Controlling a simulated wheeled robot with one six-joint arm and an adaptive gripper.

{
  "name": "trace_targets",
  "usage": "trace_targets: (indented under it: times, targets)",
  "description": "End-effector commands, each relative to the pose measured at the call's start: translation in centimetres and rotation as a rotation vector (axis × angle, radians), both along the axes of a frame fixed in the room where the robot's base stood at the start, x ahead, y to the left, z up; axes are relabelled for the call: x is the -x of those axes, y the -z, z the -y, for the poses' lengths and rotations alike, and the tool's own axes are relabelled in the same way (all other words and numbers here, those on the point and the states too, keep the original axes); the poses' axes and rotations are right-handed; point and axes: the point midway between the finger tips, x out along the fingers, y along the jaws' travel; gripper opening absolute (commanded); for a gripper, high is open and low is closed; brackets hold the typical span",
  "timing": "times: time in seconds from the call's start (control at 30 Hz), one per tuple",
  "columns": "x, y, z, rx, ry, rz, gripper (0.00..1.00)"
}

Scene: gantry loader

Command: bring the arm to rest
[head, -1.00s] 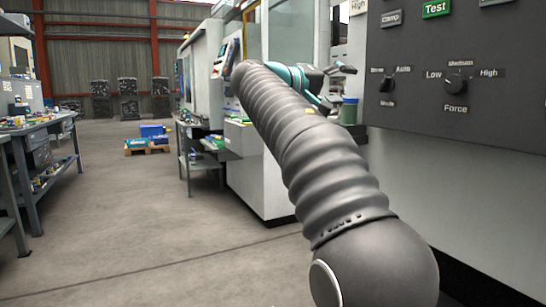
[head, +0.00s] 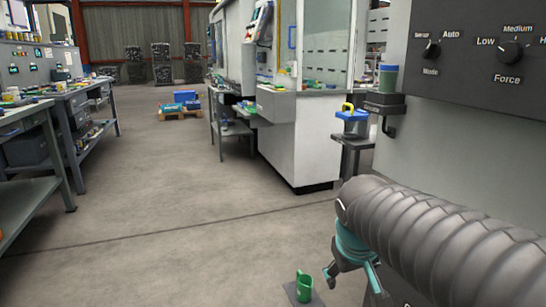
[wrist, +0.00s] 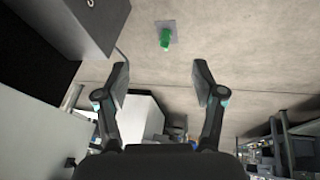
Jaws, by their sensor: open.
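My arm (head: 440,235) comes in from the right in the head view, in a dark ribbed sleeve. My gripper (head: 352,278) hangs at its end, low in the picture and pointing down. In the wrist view the two fingers of my gripper (wrist: 158,88) are spread wide with nothing between them. The gripper is open and empty.
A green cup-like thing (head: 304,286) stands on a small dark plate near the floor; it also shows in the wrist view (wrist: 166,38). A grey control panel (head: 480,50) is at the right. Workbenches (head: 75,100) line the left. The middle floor is clear.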

Motion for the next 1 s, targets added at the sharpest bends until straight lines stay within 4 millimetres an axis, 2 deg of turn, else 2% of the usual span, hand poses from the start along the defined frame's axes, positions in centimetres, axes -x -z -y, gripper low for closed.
trace_targets:
  times: [0.03,0.1,0.2,0.33,0.4,0.6,1.0]
  targets:
    - [2.3,0.9,-0.1,-0.043,0.021,-0.001,0.69]
    - [5.0,2.3,-0.3,-0.101,0.051,-0.005,0.69]
    - [8.4,3.8,-0.5,-0.166,0.092,-0.001,0.69]
    - [11.5,4.7,-0.1,-0.200,0.128,0.022,0.69]
    - [12.3,4.3,0.3,-0.200,0.139,0.047,0.69]
    - [12.8,2.8,0.8,-0.203,0.156,0.107,0.69]
    - [12.8,2.7,0.9,-0.203,0.158,0.108,0.69]
